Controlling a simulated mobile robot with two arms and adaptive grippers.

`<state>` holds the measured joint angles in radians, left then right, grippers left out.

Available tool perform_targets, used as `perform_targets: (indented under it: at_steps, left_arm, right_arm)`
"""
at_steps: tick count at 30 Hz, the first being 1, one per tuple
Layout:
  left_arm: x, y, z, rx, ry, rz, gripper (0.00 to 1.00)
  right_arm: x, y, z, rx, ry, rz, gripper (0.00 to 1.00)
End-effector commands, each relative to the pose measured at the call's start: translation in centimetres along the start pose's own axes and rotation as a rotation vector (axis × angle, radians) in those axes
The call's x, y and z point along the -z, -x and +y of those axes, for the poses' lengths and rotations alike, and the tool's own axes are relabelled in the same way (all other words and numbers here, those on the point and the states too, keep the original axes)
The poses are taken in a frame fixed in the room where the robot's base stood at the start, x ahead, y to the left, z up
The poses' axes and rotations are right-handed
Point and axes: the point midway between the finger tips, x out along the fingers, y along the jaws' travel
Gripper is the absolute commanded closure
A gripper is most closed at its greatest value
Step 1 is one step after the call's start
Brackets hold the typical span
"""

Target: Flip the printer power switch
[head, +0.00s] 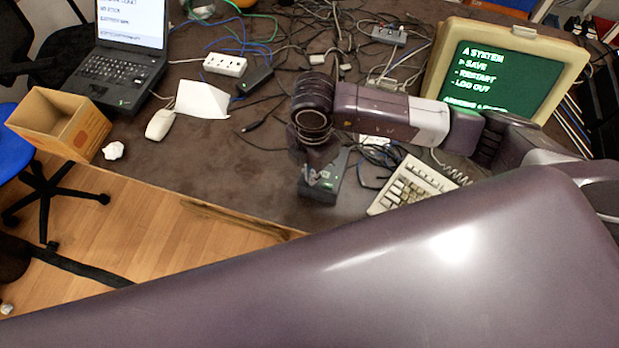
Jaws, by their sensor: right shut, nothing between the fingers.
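I see no printer and no power switch in the head view. My right arm comes in from the right over the table, and its wrist bends down at the middle. My right gripper (320,170) is shut and empty, pointing down at a dark box with a small green light (328,186) near the table's front edge. The wrist hides part of the gripper, and I cannot tell whether it touches the box. My left gripper is not in view.
A beige monitor (560,62) and keyboard (412,185) are at the right. A laptop (112,75), mouse (160,124), paper (203,98), power strip (225,65) and open cardboard box (88,133) are left. Cables clutter the table. My large purple body part covers the lower right.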

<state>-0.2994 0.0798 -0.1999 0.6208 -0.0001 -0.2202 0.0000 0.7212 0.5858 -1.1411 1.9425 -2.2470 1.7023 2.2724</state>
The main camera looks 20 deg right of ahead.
Motion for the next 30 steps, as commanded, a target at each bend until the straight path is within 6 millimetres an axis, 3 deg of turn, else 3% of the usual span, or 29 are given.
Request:
perform_targets:
  at_steps: [30]
  left_arm:
    - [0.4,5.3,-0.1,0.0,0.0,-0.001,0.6]
  right_arm:
    - [0.0,7.1,0.0,0.0,0.001,0.0,1.0]
